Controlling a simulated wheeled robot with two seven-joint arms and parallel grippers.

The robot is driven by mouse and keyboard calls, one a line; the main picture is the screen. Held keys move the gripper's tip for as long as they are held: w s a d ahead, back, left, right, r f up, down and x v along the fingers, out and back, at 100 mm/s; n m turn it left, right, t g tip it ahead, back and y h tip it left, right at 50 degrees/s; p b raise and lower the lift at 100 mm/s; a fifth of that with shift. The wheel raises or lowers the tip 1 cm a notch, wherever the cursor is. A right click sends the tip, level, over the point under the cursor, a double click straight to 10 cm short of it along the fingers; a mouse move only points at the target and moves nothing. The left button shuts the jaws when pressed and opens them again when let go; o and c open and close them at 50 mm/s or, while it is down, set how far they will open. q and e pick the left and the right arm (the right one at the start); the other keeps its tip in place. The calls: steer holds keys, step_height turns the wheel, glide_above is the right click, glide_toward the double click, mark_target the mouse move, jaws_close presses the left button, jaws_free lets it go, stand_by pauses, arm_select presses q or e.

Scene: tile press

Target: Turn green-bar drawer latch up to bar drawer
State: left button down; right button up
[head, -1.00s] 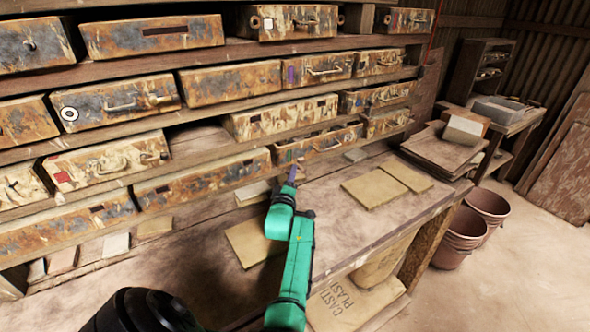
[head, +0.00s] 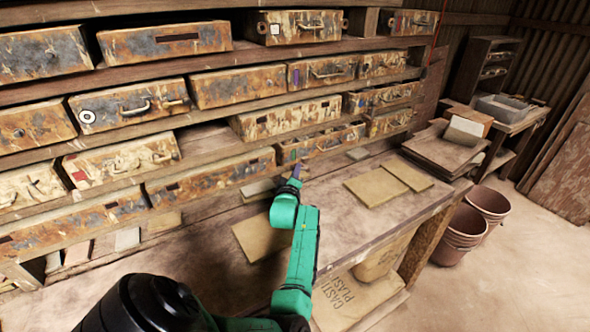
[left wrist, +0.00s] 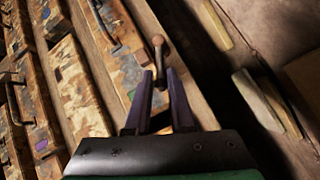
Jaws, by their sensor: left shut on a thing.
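My left gripper (head: 296,172) reaches the front of a weathered drawer (head: 318,140) with a green mark at its left end, low on the rack. In the left wrist view, the gripper's two dark purple fingers (left wrist: 160,76) are closed around the stem of a small latch with a round brown knob (left wrist: 158,41). The knob stands beyond the fingertips. The same drawer front (left wrist: 118,62) runs along the left of the fingers. In the head view the latch is hidden by the gripper. My right gripper is not in view.
Several rusty, paint-flaked drawers fill the shelves around, including one just left (head: 210,178). The workbench (head: 345,225) below carries flat tan tiles (head: 376,187) and a small block (head: 258,190) close to the gripper. Stacked buckets (head: 466,228) stand on the floor at right.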

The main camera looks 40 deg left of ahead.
arm_select(q)
steer(key=shift+w+d+r+m+g+h+p, duration=0.1)
steer(key=shift+w+r+m+g+p, duration=0.1)
steer(key=shift+r+m+g+p, duration=0.25)
steer(key=shift+w+r+m+g+h+p, duration=0.1)
steer(key=shift+w+r+m+g, duration=0.15)
steer(key=shift+m+g, duration=0.35)
steer(key=shift+w+d+r+m+g+h+p, duration=0.1)
steer(key=shift+w+r+m+g+p, duration=0.1)
steer(key=shift+r+m+g+p, duration=0.25)
steer(key=c, duration=1)
jaws_free()
steer(key=shift+o, duration=0.4)
steer(key=shift+w+a+f+g, duration=0.2)
steer(key=shift+g, duration=0.1)
